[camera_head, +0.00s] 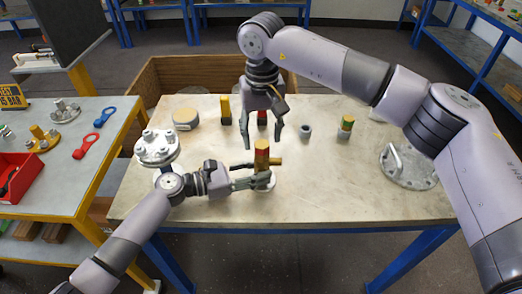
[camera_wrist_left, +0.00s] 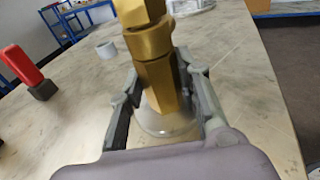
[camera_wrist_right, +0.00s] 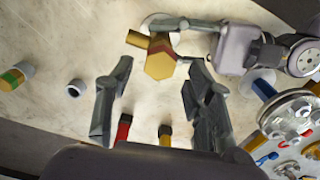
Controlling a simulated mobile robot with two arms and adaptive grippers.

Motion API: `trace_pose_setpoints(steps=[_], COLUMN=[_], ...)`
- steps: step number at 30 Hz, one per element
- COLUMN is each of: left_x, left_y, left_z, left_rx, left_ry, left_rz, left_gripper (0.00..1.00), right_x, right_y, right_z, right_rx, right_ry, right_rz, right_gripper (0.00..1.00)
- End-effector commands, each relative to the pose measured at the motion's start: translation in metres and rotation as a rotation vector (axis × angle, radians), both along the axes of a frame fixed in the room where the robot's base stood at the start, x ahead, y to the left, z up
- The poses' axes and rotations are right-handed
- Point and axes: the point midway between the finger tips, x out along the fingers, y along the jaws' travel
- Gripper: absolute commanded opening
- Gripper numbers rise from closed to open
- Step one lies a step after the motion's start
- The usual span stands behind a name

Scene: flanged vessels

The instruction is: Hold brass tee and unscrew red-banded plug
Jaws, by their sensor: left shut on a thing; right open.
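The brass tee (camera_head: 262,165) stands upright on a round pale base, near the front middle of the table. Its plug (camera_head: 262,145) is on top, with a reddish band below its head. In the left wrist view the brass body (camera_wrist_left: 155,75) stands between the fingers of my left gripper (camera_wrist_left: 160,85), which is shut on it low down. In the right wrist view the plug's hex head (camera_wrist_right: 160,64) shows from above. My right gripper (camera_head: 262,139) points down, open and empty, above and behind the plug, its fingers apart from it.
A flanged vessel (camera_head: 157,148) stands at the left, near my left arm. A grey ring (camera_head: 305,131), a green-banded plug (camera_head: 346,125) and a handled flange (camera_head: 408,166) are to the right. Behind are a yellow-topped piece (camera_head: 225,107) and a tan-topped round tin (camera_head: 185,118). The front right of the table is clear.

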Motion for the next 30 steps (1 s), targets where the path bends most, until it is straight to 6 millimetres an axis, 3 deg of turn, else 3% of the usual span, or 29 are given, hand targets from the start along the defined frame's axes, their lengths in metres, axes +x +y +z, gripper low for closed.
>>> trace_pose_setpoints(steps=[9, 22, 30], left_x=[0.000, 0.000, 0.000], left_y=[0.000, 0.000, 0.000], left_z=[0.000, 0.000, 0.000], left_rx=[0.000, 0.000, 0.000], left_ry=[0.000, 0.000, 0.000], left_rz=[0.001, 0.001, 0.001], left_gripper=[0.09, 0.09, 0.09], right_x=[0.000, 0.000, 0.000], right_y=[0.000, 0.000, 0.000], right_z=[-0.037, -0.045, -0.044], right_rx=[0.000, 0.000, 0.000], right_ry=[0.000, -0.001, -0.001], right_rz=[0.000, 0.000, 0.000], right_gripper=[0.48, 0.48, 0.32])
